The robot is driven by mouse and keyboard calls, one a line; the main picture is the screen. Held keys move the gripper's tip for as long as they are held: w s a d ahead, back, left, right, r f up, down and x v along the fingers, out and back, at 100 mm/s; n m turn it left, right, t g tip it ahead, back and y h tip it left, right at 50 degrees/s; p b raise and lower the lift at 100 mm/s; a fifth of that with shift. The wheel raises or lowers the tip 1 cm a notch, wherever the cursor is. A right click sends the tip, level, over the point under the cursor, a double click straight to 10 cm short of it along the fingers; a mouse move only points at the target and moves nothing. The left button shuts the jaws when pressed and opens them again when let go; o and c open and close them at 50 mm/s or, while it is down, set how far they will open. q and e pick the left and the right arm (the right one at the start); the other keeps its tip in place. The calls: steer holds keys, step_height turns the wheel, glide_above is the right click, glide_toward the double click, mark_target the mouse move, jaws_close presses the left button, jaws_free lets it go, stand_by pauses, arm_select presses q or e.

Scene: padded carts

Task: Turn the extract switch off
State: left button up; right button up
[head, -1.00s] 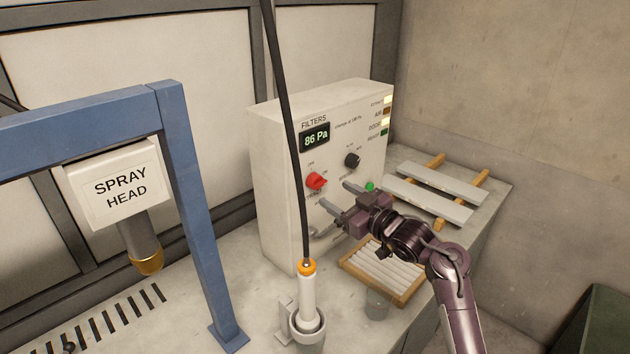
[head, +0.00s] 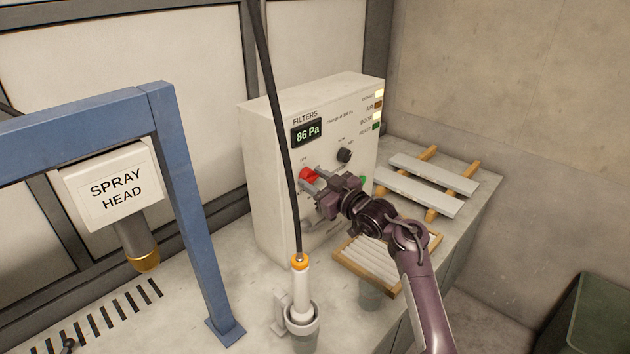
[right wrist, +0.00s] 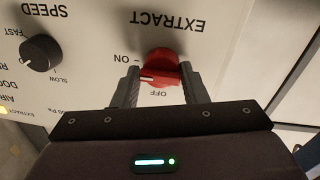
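The extract switch is a red rotary knob (head: 307,175) on the front of a white control box (head: 270,150). In the right wrist view, which is upside down, the red knob (right wrist: 160,68) sits under the word EXTRACT, with ON to its left and OFF below. Its white mark points left, near the ON side. My right gripper (head: 317,181) is at the box front, and its two fingers (right wrist: 160,85) stand on either side of the knob. They look open, with a small gap showing; contact is unclear.
A black speed knob (head: 344,155) and a green button (head: 363,181) are close by. A dark hose (head: 280,120) hangs before the box, above a white holder (head: 300,318). A blue frame (head: 190,220) stands left. Wooden racks (head: 432,200) lie right.

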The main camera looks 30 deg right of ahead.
steer(key=shift+c, duration=1)
steer(key=n+b, duration=0.5)
steer(key=n+y+b, duration=0.1)
steer(key=n+b, duration=0.5)
steer(key=f+n+b, duration=0.1)
steer(key=n+b, duration=0.4)
steer(key=n, duration=0.1)
steer(key=shift+a+f+y, duration=0.1)
steer(key=shift+a+y, duration=0.05)
steer(key=shift+y, duration=0.15)
arm_select(q)
steer(key=w+f, duration=0.1)
steer(key=f, duration=0.7)
steer(key=w+f+b, duration=0.1)
steer(key=w+f, duration=0.1)
steer(key=f, duration=0.6)
steer(key=shift+w+d+b, duration=0.25)
steer(key=shift+b, duration=0.05)
arm_select(e)
steer(key=shift+n, duration=1.1)
steer(key=o, duration=0.8)
steer(key=shift+o, duration=0.6)
steer(key=shift+r, duration=0.25)
